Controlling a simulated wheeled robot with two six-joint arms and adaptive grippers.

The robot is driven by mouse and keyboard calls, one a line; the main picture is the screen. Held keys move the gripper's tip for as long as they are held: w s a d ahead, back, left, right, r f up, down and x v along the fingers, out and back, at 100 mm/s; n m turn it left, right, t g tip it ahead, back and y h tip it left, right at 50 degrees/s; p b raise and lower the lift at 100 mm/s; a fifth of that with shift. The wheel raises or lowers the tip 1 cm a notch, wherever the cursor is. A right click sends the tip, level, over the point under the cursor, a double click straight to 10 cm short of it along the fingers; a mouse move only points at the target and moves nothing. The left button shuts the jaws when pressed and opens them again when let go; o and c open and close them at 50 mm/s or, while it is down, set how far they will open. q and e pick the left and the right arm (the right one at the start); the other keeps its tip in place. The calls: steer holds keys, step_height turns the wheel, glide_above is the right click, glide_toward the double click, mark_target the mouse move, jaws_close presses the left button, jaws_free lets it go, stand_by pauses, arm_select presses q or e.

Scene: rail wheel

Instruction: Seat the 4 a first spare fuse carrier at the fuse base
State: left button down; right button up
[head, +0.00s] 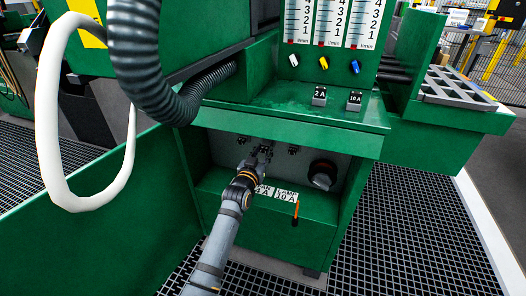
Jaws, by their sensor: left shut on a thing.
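My left gripper (259,157) reaches into the recess under the green shelf, its fingers at the row of dark fuse bases on the grey back panel. It is shut on a small dark thing, taken as the 4 A fuse carrier, mostly hidden by the fingers. I cannot tell whether the carrier touches the fuse base behind it. One fuse base (243,139) shows left of the gripper, another (293,150) right of it. The 4 A label (264,190) is partly covered by my wrist. My right gripper is out of view.
A 2 A carrier (319,96) and a 10 A carrier (355,100) stand on the green shelf (270,108) above. A black round knob (322,174) sits right of the bases. An orange-tipped lever (296,210) is below. A grey hose (150,60) hangs at upper left.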

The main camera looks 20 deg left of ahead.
arm_select(q)
steer(key=shift+w+b, duration=0.35)
steer(key=shift+w, duration=0.7)
steer(key=c, duration=0.9)
jaws_free()
steer(key=shift+s, duration=0.1)
steer(key=s, duration=1.2)
steer(key=shift+a, duration=0.2)
